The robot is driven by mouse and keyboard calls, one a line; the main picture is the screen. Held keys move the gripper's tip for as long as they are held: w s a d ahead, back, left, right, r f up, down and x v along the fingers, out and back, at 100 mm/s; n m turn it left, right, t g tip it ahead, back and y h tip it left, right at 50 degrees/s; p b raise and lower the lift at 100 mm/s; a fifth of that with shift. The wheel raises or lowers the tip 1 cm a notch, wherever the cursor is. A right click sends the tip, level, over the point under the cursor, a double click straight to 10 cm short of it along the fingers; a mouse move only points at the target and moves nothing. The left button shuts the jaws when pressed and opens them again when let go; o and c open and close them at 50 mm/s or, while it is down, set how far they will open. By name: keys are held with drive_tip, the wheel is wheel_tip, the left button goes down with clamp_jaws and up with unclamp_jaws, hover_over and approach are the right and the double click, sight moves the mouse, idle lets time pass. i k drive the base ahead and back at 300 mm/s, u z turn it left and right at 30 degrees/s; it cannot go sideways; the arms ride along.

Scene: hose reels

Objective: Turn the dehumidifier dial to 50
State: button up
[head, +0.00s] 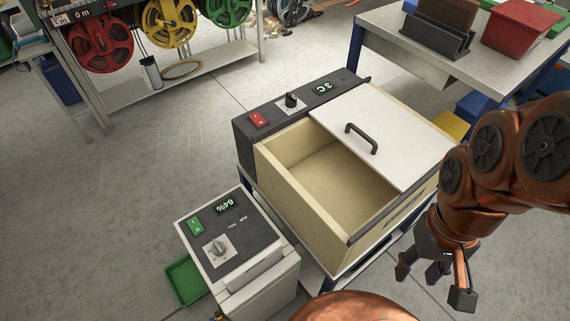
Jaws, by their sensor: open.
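The dehumidifier (262,275), a pale box with a dark top panel, stands at the lower middle-left. Its round grey dial (217,248) sits on a light square plate on the panel. Its display (230,203) reads 64%, seen rotated. A green switch (195,226) is beside the dial; small lettering nearby is too small to read. My gripper (432,284) is at the lower right, open and empty, fingers pointing down. It is well to the right of the dehumidifier, apart from it, with the wooden-walled box between them.
A wooden-walled box (290,208) with a half-slid white lid (385,125), black knob (291,100), red switch (258,119) and 3C display stands beside the dehumidifier. A green tray (186,281) lies on the floor. A workbench (425,58) is behind right; hose reels (100,40) stand back left. Left floor is clear.

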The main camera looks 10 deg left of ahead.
sight(218, 248)
drive_tip(key=u, duration=1.35)
drive_tip(key=k, duration=0.55)
drive_tip(key=z, duration=0.3)
drive_tip(key=i, duration=0.55)
drive_tip(key=u, duration=1.7)
